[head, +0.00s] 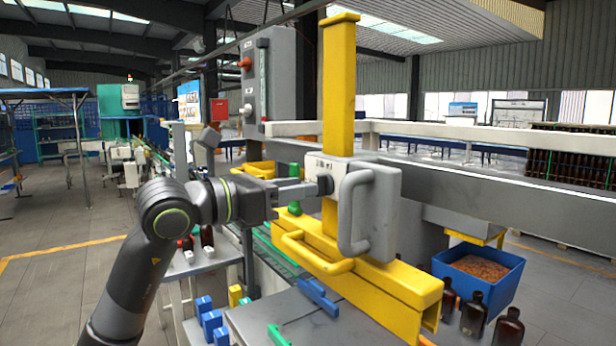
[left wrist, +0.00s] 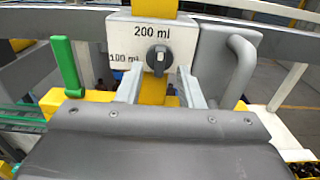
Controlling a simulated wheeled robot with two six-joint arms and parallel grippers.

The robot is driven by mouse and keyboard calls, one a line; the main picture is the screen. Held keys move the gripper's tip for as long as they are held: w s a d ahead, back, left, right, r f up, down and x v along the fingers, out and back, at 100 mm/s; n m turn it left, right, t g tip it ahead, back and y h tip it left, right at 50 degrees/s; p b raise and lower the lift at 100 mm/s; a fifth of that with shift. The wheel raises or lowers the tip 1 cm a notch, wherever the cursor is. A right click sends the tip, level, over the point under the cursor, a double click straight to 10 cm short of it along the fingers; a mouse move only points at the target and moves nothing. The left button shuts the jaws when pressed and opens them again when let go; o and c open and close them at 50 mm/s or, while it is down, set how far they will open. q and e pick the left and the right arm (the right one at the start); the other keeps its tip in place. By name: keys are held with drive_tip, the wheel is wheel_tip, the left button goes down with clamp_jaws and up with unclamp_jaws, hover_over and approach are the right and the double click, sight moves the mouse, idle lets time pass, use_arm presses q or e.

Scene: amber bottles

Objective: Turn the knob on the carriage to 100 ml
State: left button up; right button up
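The carriage (head: 375,210) is a grey-white block with a grey handle on the yellow upright post. Its face (left wrist: 120,38) shows "200 ml" above the dark round knob (left wrist: 159,58) and "100 ml" to its left. The knob's bar looks upright, towards 200 ml. The knob (head: 325,184) also shows at the carriage's face in the head view. My left gripper (left wrist: 159,82) is open, with one finger on each side just below the knob in the picture. Whether the fingers touch it I cannot tell. My left gripper (head: 304,190) reaches in from the left in the head view. My right gripper is not in view.
A green-handled part (left wrist: 64,66) stands left of the carriage. A yellow beam with a handle (head: 350,275) lies below it. A blue bin (head: 485,283) and amber bottles (head: 474,314) are at right. Blue blocks (head: 212,322) sit on the table below my arm.

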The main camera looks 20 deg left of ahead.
sight(322, 186)
use_arm(q)
drive_tip(key=shift+p+x, duration=0.55)
drive_tip(key=shift+x, duration=1)
clamp_jaws()
